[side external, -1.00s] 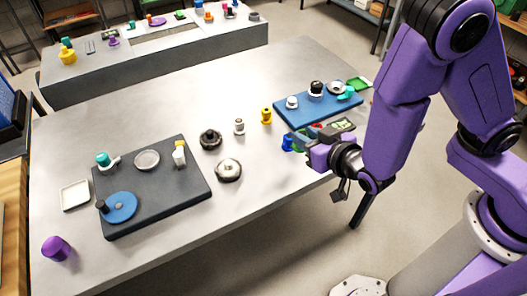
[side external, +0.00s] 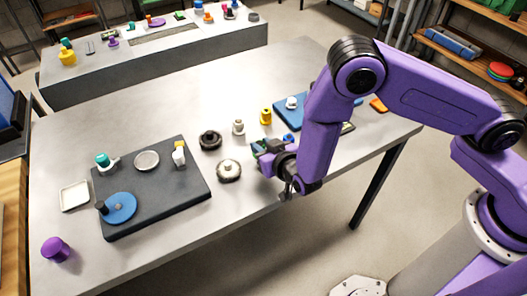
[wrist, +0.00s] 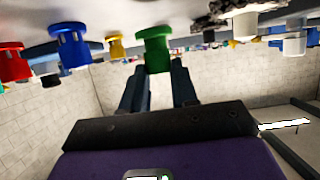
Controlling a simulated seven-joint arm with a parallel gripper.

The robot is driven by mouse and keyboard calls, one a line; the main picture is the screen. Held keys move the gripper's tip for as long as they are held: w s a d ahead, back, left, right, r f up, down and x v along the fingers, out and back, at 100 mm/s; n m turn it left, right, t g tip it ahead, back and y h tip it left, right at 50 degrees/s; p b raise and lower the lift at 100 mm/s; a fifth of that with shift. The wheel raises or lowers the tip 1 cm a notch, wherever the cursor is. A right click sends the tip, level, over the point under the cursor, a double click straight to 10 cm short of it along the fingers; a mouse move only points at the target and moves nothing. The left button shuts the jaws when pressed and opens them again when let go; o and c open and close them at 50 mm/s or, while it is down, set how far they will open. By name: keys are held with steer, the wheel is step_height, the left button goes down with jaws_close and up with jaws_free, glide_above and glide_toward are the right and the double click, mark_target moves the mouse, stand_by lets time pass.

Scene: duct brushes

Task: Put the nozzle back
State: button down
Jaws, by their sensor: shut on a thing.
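My gripper (side external: 264,152) is over the near side of the table, to the right of the round silver and dark piece. In the wrist view my gripper (wrist: 155,68) has its two fingers on either side of a green flanged piece (wrist: 153,43), which looks like the nozzle, and is shut on it. In the side view the green piece is small and mostly hidden by the fingers. Red (wrist: 11,62), blue (wrist: 70,46) and yellow (wrist: 116,46) pieces of like shape show in the wrist view, apart from the gripper.
A dark board (side external: 150,215) at the left holds several parts. A round silver and dark piece (side external: 229,170), a black knob (side external: 210,139), a white piece (side external: 238,127) and a yellow piece (side external: 266,116) stand mid-table. My arm partly hides the blue board (side external: 284,112).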

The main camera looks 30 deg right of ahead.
steer(key=shift+f, duration=1.05)
steer(key=shift+f, duration=0.1)
steer(key=c, duration=0.9)
jaws_free()
steer(key=shift+o, duration=0.2)
steer(key=v, duration=1.2)
steer(key=shift+s, duration=0.1)
